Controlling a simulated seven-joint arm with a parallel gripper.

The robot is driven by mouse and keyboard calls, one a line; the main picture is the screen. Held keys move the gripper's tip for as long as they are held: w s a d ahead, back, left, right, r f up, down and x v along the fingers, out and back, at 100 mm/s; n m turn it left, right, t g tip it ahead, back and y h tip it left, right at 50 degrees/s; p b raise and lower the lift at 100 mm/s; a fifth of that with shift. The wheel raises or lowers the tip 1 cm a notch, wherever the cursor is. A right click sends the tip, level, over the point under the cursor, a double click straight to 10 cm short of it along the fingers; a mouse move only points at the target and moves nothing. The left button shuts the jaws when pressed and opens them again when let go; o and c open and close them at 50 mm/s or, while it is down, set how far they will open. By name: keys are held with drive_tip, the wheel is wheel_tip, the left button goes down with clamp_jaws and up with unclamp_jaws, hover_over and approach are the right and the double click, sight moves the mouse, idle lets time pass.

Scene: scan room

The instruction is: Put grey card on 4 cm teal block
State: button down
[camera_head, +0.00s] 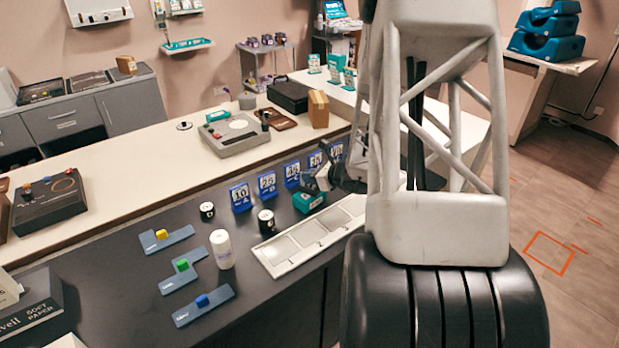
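A small teal block (308,202) with a dark marking sits on the dark tabletop, right of centre. My gripper (314,186) is just above and behind it, partly hidden by my own arm; I cannot tell whether its fingers are open, or whether it touches the block or holds anything. A pale tray (263,257) with several flat grey panels (306,234) lies in front of the teal block. I cannot tell whether one of these panels is the grey card. The tray's right end is hidden behind my arm.
Several blue number stands (241,197) line the back of the dark table. Two black-and-white canisters (266,221), a white bottle (222,249) and blue holders with yellow, green (182,265) and blue pieces stand left. A raised cream counter (150,178) runs behind.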

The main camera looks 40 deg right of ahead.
drive_tip(key=shift+f, duration=0.3)
drive_tip(key=c, duration=1.3)
unclamp_jaws()
drive_tip(key=shift+c, duration=0.2)
drive_tip(key=shift+r, duration=0.2)
drive_tip(key=v, duration=1.2)
